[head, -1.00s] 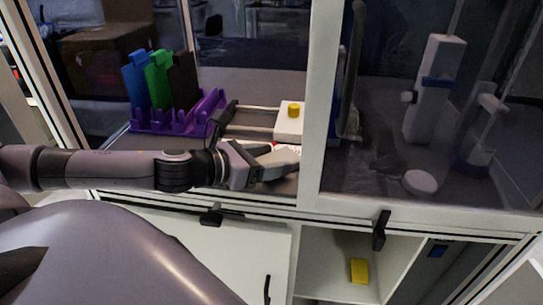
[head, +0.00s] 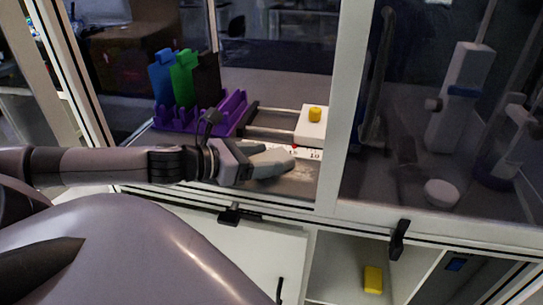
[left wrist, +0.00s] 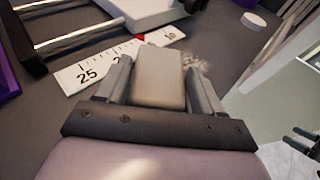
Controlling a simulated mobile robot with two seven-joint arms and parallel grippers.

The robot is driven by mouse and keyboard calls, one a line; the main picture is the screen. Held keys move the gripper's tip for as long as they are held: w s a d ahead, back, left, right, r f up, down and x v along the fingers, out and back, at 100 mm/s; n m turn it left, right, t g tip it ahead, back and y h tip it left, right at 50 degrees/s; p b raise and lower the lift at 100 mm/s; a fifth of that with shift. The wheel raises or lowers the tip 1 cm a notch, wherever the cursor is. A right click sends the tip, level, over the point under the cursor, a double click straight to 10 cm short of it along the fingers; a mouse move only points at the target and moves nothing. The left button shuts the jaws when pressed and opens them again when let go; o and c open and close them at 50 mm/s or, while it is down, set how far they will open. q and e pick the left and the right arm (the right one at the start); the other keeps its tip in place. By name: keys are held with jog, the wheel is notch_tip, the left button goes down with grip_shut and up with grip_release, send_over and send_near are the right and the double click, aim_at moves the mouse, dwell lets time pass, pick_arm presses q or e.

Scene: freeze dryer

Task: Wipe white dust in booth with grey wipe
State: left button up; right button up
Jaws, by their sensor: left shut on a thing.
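My left gripper (head: 272,163) reaches through the booth opening and is low over the booth floor (head: 300,186). In the left wrist view its two fingers (left wrist: 160,80) are shut on the grey wipe (left wrist: 158,78), a block-like piece between them. I cannot tell whether the wipe touches the floor. My right gripper is not in view.
A white ruler strip (left wrist: 88,76) lies left of the wipe. Behind it stands a white block with a yellow knob (head: 314,115) on rails. A purple rack (head: 200,118) holds coloured plates. The booth's white frame post (head: 345,110) rises right of the gripper. A yellow block (head: 373,279) sits in the lower shelf.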

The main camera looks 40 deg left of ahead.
pick_arm(q)
jog(key=shift+s+a+f, duration=0.15)
jog(key=shift+s+a, duration=0.1)
jog(key=shift+a, duration=0.15)
